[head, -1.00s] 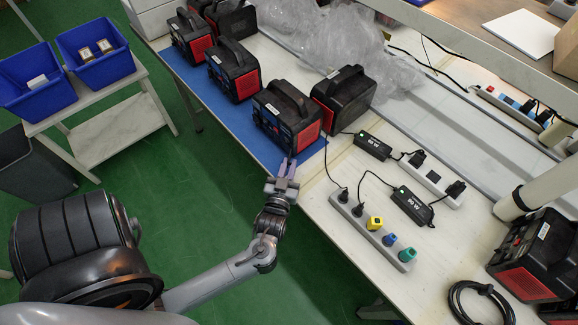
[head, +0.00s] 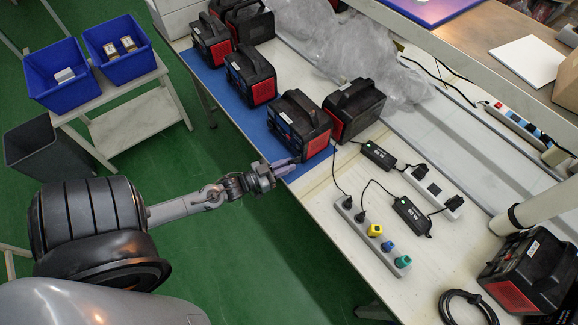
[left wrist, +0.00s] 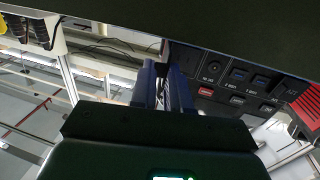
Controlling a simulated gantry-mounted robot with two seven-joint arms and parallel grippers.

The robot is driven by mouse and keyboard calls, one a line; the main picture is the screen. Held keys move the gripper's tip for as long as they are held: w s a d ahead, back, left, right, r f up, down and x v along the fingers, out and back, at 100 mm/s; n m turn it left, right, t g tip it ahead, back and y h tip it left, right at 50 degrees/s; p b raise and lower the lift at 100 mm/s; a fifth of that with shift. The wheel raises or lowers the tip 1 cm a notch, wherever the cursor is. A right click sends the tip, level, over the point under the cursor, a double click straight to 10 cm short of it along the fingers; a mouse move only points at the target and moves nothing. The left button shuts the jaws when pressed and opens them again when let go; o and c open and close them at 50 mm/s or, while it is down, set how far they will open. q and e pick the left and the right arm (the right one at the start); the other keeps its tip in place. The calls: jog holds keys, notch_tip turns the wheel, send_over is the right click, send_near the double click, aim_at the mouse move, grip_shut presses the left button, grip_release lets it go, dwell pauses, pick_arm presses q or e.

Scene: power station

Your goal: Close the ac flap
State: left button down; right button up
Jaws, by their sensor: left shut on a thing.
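The black and red power station (head: 300,122) nearest me stands on the blue mat near the table's front edge. Its front panel with ports shows in the left wrist view (left wrist: 235,85). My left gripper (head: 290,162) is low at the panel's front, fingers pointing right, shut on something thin. In the left wrist view its fingers (left wrist: 162,88) stand close together beside the ports. What they hold is mostly hidden by the fingers; it appears to be the ac flap. My right gripper is not in view.
More power stations stand behind and beside it, one (head: 353,108) close at its right. A white power strip (head: 370,235) and adapters with cables lie on the table to the right. Plastic wrap (head: 365,50) lies at the back. Blue bins (head: 122,50) stand on a cart at left.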

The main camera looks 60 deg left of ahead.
aim_at(297, 159)
pick_arm(q)
jog(key=m+h, duration=0.1)
jog(key=a+m+h, duration=0.1)
jog(key=h, duration=0.1)
jog(key=m+g+h+b, duration=0.1)
jog(key=shift+w+a+f+h, duration=0.15)
jog(key=shift+a+h, duration=0.15)
jog(key=shift+a, duration=0.05)
jog(key=m+h, duration=0.1)
jog(key=g+h+b, duration=0.1)
jog(key=shift+w+a+f+m+h, duration=0.1)
jog(key=shift+a+m+h, duration=0.2)
jog(key=shift+a+m, duration=0.1)
jog(key=m+g+h+b, duration=0.1)
jog(key=h+b, duration=0.1)
jog(key=a+m+g+h+b, duration=0.1)
jog(key=m+g+b, duration=0.1)
jog(key=shift+w+a+h, duration=0.2)
jog(key=shift+w+h, duration=0.2)
jog(key=shift+w+a+r+m+g+h+b, duration=0.15)
jog(key=shift+m+g+h+b, duration=0.3)
jog(key=shift+b, duration=0.2)
jog(key=shift+w+a+r+m+g+h+b, duration=0.1)
jog(key=shift+m+g+h+b, duration=0.25)
jog(key=shift+g+b, duration=0.25)
jog(key=c, duration=1.2)
grip_release()
jog(key=shift+d, duration=0.1)
jog(key=shift+o, duration=0.2)
